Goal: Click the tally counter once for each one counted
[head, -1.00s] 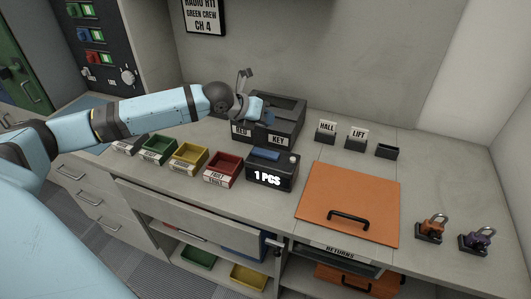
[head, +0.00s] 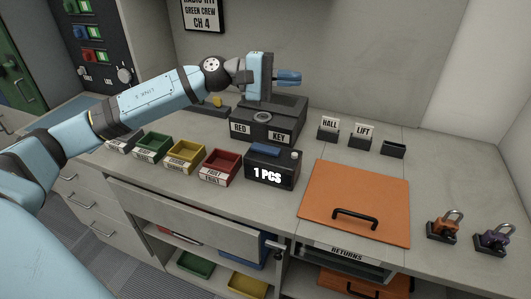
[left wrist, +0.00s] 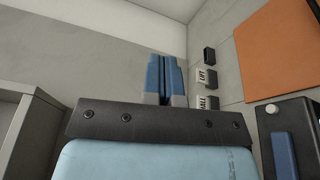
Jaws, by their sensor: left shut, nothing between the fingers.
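The tally counter (head: 282,170) is a black box on the counter with a blue bar on top and a display reading "1 PCS". Its blue bar also shows at the lower right of the left wrist view (left wrist: 284,154). My left gripper (head: 298,77) is shut and empty. It is raised above and behind the tally counter, over the RED KEY box, with its blue fingers pointing right. The same fingers show closed together in the left wrist view (left wrist: 166,60). My right gripper is out of view.
The dark RED KEY box (head: 286,128) stands behind the counter. Green (head: 153,146), yellow (head: 186,156) and red (head: 220,166) bins line up to its left. An orange panel (head: 375,200) with a black handle and two padlocks (head: 444,225) lie right. HALL and LIFT cards stand behind.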

